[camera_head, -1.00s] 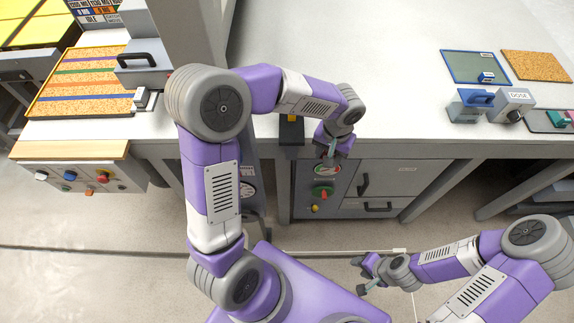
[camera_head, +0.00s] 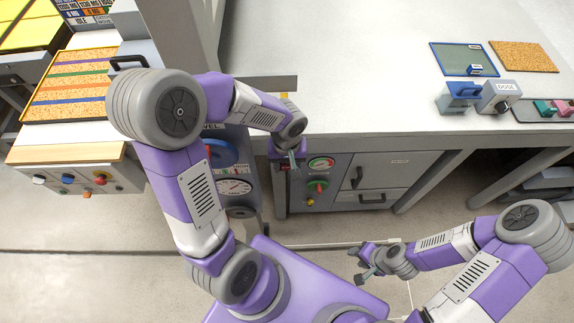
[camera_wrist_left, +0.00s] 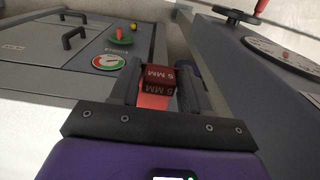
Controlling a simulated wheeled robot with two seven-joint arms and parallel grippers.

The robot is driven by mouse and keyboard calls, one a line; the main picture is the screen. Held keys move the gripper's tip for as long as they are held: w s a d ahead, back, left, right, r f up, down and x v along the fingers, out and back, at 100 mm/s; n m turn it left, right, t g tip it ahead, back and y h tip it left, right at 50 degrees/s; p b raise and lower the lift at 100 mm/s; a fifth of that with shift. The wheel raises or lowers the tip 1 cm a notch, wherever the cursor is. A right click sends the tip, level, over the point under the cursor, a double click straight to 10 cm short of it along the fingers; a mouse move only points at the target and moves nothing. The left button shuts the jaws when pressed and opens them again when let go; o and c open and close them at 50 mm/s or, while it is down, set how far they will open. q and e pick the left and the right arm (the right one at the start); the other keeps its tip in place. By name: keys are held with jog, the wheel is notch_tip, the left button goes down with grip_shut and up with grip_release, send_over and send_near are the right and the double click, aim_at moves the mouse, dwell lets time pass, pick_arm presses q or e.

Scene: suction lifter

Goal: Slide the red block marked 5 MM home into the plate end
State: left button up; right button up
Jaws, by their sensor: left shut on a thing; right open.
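A red block marked 5 MM (camera_wrist_left: 158,76) sits between the two dark fingers of my left gripper (camera_wrist_left: 160,92) in the left wrist view. The fingers are shut on it and its lettering faces the camera. In the head view my left gripper (camera_head: 290,158) hangs at the bench's front edge, beside the cabinet's round gauge; the block cannot be made out there. My right gripper (camera_head: 362,264) is open and empty over the floor. I cannot pick out the plate end in either view.
A cabinet gauge (camera_head: 320,163) and green-red knob (camera_head: 317,187) lie just right of my left gripper. A blue-grey column with a white dial (camera_head: 235,187) stands to its left. The worktop (camera_head: 350,80) is mostly clear. A cork board with coloured strips (camera_head: 70,84) lies far left.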

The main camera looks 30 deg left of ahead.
pick_arm(q)
jog(key=shift+w+a+p, duration=0.15)
jog(key=shift+w+a, duration=0.35)
jog(key=shift+w, duration=0.25)
jog(key=shift+w+a+p, duration=0.1)
jog(key=shift+w+a, duration=0.35)
jog(key=shift+w, duration=0.35)
jog(key=shift+w+a+p, duration=0.15)
jog(key=shift+w+a, duration=0.35)
jog(key=shift+w, duration=0.25)
jog(key=shift+w, duration=0.1)
jog(key=shift+w+a, duration=0.5)
jog(key=shift+w, duration=0.3)
jog(key=shift+w+a, duration=0.55)
jog(key=shift+w, duration=0.35)
jog(key=shift+w+a, duration=0.55)
jog(key=shift+w, duration=0.3)
jog(key=o, duration=1.1)
